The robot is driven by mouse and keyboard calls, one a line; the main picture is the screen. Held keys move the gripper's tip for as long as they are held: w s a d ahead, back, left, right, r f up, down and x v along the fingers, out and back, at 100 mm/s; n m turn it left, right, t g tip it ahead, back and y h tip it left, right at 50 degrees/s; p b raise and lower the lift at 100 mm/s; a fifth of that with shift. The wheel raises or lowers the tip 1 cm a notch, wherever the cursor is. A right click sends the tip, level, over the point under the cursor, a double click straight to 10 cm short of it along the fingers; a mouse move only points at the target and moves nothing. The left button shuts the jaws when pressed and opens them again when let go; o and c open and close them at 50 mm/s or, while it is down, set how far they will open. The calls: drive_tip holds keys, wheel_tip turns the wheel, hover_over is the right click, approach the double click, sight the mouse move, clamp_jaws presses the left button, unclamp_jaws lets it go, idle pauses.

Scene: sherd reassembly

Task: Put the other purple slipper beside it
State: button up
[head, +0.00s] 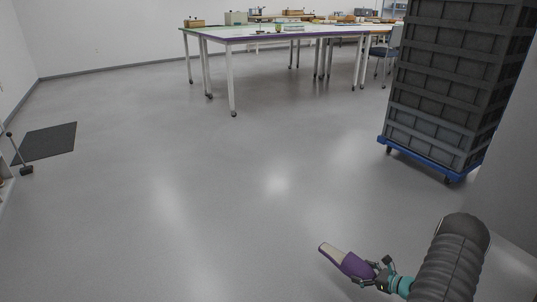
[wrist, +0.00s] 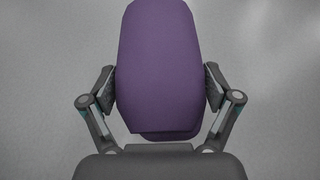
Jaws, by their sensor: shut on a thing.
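A purple slipper (head: 352,264) with a pale inner sole is held in my gripper (head: 377,275) at the lower right of the head view. The slipper points up and to the left, over the grey floor. In the wrist view the purple slipper (wrist: 160,65) fills the middle, and the two fingers of my gripper (wrist: 160,90) press on its left and right sides. I see no second purple slipper in either view.
A stack of dark grey crates (head: 455,85) stands on a blue dolly (head: 425,157) at the right. A long table (head: 240,38) stands at the back. A dark mat (head: 47,143) lies at the left. The middle floor is clear.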

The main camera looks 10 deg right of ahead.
sight(358, 275)
drive_tip(key=shift+s+a+f, duration=0.2)
drive_tip(key=shift+s+a, duration=0.1)
drive_tip(key=shift+s+a+r, duration=0.2)
drive_tip(key=shift+a+r, duration=0.2)
drive_tip(key=shift+a, duration=0.2)
drive_tip(key=shift+s+a+r, duration=0.2)
drive_tip(key=shift+a+r, duration=0.2)
drive_tip(key=shift+a, duration=0.15)
drive_tip(key=shift+w+a+r+m+t+h+p, duration=0.85)
drive_tip(key=shift+a+r+p, duration=3.4)
drive_tip(key=shift+a+r, duration=8.1)
drive_tip(key=w+a+r+m+h, duration=0.1)
drive_tip(key=w+r, duration=0.3)
drive_tip(key=r, duration=0.9)
drive_tip(key=shift+a+m+h, duration=0.35)
drive_tip(key=shift+a+h, duration=0.05)
drive_tip(key=shift+h, duration=0.05)
